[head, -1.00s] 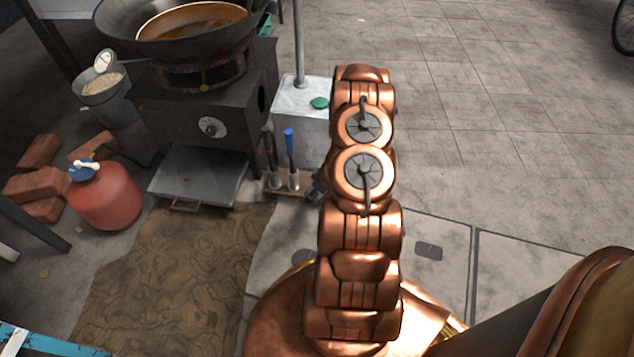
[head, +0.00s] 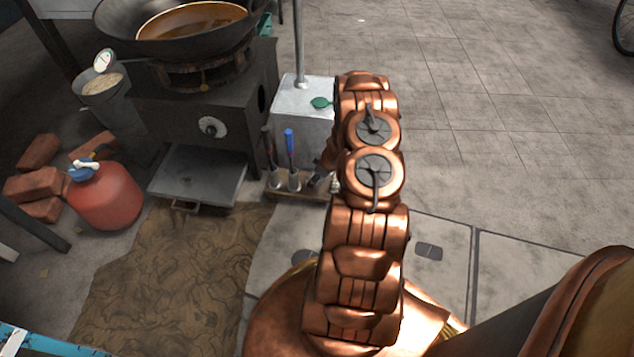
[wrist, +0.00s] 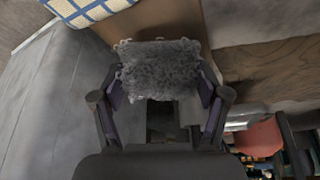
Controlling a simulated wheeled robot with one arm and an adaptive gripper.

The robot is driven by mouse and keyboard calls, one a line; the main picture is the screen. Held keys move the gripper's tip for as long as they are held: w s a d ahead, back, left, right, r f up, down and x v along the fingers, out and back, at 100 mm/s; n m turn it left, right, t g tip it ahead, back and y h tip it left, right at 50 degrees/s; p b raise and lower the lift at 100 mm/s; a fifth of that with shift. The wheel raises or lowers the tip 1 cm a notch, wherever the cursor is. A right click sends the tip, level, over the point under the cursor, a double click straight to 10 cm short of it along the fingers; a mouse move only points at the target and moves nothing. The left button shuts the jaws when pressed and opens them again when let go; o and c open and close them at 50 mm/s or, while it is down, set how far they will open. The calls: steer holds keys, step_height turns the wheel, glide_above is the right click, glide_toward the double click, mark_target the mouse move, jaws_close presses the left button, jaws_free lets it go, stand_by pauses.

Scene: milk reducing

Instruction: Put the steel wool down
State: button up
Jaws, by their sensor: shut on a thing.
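The steel wool (wrist: 160,68) is a grey, fuzzy pad in the wrist view. My gripper (wrist: 160,84) is shut on it, with a dark finger at its left and right sides. The pad is held in front of a brown board-like surface (wrist: 225,75); I cannot tell whether they touch. In the head view, my copper arm hides most of the gripper and the steel wool cannot be made out. The arm's end is near a small wooden rack (head: 283,194) beside the stove.
The rack holds upright tools, one with a blue handle (head: 289,140). A pale metal box (head: 300,115) with a pole stands behind it. The stove (head: 205,125) with a wok and a red gas bottle (head: 105,195) are at left.

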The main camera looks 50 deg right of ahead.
steer(key=shift+f+b, duration=0.55)
steer(key=shift+f, duration=1.1)
steer(key=shift+f, duration=0.15)
steer(key=o, duration=1.2)
